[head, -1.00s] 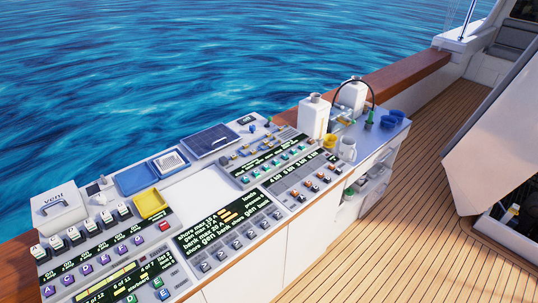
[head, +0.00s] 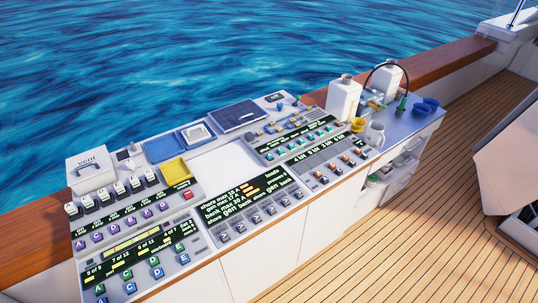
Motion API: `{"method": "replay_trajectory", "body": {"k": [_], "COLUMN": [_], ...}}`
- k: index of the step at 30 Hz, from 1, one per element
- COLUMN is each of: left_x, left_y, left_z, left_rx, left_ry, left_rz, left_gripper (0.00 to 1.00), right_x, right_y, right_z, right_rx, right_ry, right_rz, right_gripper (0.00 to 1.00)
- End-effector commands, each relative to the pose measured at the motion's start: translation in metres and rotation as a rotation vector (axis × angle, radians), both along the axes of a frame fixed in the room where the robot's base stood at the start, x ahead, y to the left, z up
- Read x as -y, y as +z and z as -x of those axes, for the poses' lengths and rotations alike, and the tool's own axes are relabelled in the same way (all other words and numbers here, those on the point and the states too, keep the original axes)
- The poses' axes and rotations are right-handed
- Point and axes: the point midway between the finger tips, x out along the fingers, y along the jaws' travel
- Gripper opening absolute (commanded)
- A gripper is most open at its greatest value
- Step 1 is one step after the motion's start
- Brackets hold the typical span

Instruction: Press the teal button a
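A row of small teal buttons (head: 311,137) sits on the right part of the console, below a dark display strip (head: 287,134). Their letters are too small to read, so I cannot tell which one is a. A green button marked A (head: 100,289) shows on the lower left panel, with other green lettered buttons (head: 152,261) and blue buttons (head: 158,272) beside it. Neither of my grippers is in view.
The white console (head: 222,160) runs along the wooden rail (head: 40,248).

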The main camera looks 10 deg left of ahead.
Motion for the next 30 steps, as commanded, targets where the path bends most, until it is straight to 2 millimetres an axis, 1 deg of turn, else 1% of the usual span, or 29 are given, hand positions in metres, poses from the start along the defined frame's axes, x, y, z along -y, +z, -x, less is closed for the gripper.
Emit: {"method": "replay_trajectory", "body": {"k": [4,21,30], "left_x": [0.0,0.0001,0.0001], "left_y": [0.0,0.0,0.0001], "left_z": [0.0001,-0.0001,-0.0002], "left_rx": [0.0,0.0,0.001], "left_ry": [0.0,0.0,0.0], "left_rz": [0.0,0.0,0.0], "left_gripper": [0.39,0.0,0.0], "right_x": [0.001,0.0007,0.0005], "right_y": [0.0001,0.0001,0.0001], "right_z": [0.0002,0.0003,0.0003], "right_rx": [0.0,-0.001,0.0], "right_ry": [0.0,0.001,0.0], "right_rz": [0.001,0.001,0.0], "right_gripper": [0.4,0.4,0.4]}}
